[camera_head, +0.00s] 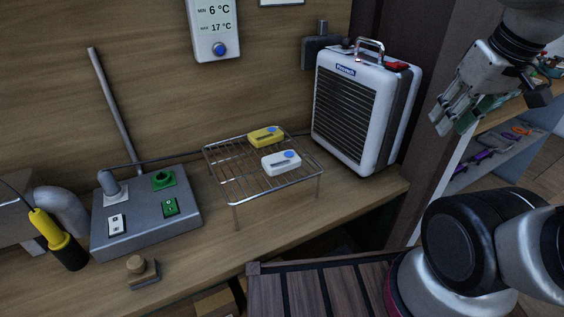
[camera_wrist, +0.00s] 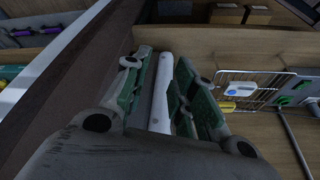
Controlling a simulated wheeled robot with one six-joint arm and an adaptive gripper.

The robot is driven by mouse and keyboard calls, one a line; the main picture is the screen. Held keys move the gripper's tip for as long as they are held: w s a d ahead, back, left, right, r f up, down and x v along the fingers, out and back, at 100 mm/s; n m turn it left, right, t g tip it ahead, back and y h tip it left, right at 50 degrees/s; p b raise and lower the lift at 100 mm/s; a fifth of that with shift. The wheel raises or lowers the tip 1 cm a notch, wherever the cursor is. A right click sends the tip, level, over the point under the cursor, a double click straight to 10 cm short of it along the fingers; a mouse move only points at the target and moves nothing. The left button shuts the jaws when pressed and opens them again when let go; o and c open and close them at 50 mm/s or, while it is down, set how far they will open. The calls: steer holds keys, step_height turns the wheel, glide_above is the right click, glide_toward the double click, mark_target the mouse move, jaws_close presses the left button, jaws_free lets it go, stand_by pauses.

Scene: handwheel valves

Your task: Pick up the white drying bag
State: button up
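The white drying bag (camera_head: 281,162), a small flat white packet with a blue round mark, lies on the wire rack (camera_head: 226,188) on the wooden bench. It also shows in the wrist view (camera_wrist: 241,88), near the right side. My gripper (camera_head: 452,118) is raised at the upper right, right of the heater and well apart from the bag. Its jointed fingers with green pads show in the wrist view (camera_wrist: 163,70), spread with a gap between them. It appears open and empty. A narrow white strip shows between the fingers; I cannot tell what it is.
A yellow bag (camera_head: 266,136) lies behind the white one on the rack. The white heater (camera_head: 352,110) stands right of the rack. A grey switch box (camera_head: 145,220) and a yellow-black tool (camera_head: 58,240) are at left. The bench front (camera_head: 215,248) is mostly clear.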

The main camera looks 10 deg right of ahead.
steer(key=o, duration=1)
steer(key=w+a+f+n+g, duration=0.3)
steer(key=w+a+f+n, duration=0.2)
steer(key=a, duration=0.7)
steer(key=shift+w+a+n+g+y, duration=0.3)
steer(key=shift+w+n, duration=0.1)
steer(key=shift+w, duration=0.8)
steer(key=n+g, duration=0.1)
steer(key=n, duration=1.1)
glide_above(282, 158)
steer(key=d, duration=0.2)
steer(key=shift+y, duration=0.3)
step_height(282, 158, down, 4)
steer(key=shift+w+f, duration=0.1)
steer(key=shift+w+a+r+n, duration=0.15)
steer(key=shift+a+r+n, duration=0.15)
steer(key=shift+n, duration=0.5)
steer(key=shift+a+f+n, duration=0.1)
steer(key=shift+n, duration=0.8)
steer(key=shift+f, duration=0.35)
steer(key=shift+a+f, duration=0.15)
steer(key=shift+f, duration=1)
steer(key=shift+a+f, duration=0.2)
steer(key=shift+f, duration=1)
steer(key=shift+a+f, duration=0.15)
steer(key=shift+f, duration=1)
